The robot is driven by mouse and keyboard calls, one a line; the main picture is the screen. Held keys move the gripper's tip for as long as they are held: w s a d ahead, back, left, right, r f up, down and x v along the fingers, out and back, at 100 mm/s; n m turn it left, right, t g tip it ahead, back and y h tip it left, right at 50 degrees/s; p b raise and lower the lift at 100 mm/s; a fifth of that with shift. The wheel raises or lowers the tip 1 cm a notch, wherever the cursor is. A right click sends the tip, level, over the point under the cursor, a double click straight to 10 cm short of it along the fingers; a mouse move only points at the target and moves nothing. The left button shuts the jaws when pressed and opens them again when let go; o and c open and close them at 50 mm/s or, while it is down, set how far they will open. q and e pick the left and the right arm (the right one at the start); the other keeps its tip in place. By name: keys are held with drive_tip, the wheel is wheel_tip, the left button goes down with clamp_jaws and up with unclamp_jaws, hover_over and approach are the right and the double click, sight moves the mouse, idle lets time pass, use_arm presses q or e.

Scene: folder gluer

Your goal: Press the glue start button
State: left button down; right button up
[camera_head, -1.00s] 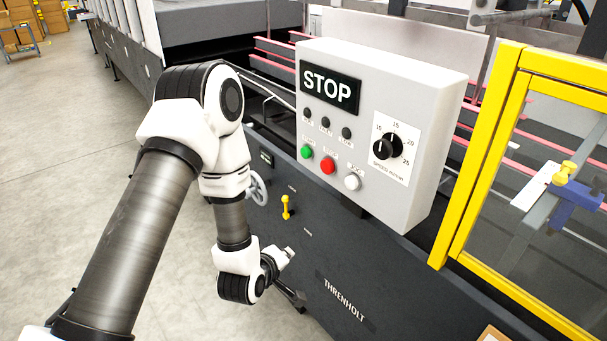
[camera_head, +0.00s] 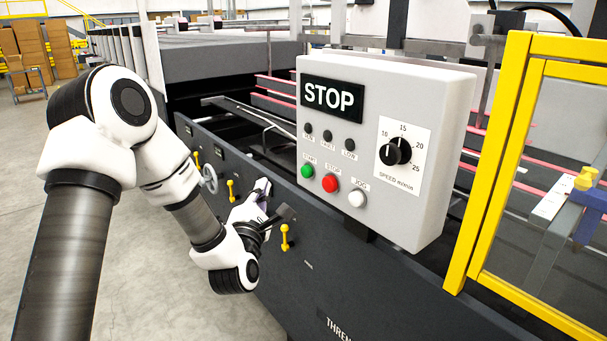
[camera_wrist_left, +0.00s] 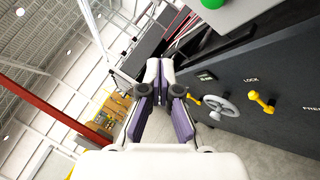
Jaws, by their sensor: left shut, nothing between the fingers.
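A grey control box (camera_head: 428,190) on the machine carries a green button (camera_head: 307,171) labelled START at its lower left. The green button also shows at the top edge of the left wrist view (camera_wrist_left: 213,3). To its right are a red STOP button (camera_head: 329,183) and a white JOG button (camera_head: 357,198). My left gripper (camera_head: 268,188) is shut and empty, below and left of the green button and apart from it. In the left wrist view its fingers (camera_wrist_left: 160,70) lie together. My right gripper is not in view.
The dark machine front (camera_head: 300,285) has a handwheel (camera_head: 209,178) and yellow levers (camera_head: 285,238) near my left gripper. A yellow guard frame (camera_head: 487,170) stands right of the box. The box also has a speed knob (camera_head: 396,151). Open floor lies at left.

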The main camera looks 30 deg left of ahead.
sight(306, 172)
use_arm(q)
drive_tip(key=w+d, duration=0.3)
drive_tip(key=w, duration=0.4)
drive_tip(key=shift+w+b, duration=0.15)
drive_tip(key=shift+b, duration=0.15)
drive_tip(key=shift+w+d+f, duration=0.1)
idle(1.0)
drive_tip(key=shift+w+d+b, duration=0.1)
drive_tip(key=shift+w+b, duration=0.2)
drive_tip(key=shift+w+d, duration=0.2)
drive_tip(key=shift+w, duration=0.25)
idle(0.6)
drive_tip(key=shift+s+a+b, duration=0.35)
drive_tip(key=shift+s+b, duration=0.2)
drive_tip(key=shift+s, duration=0.3)
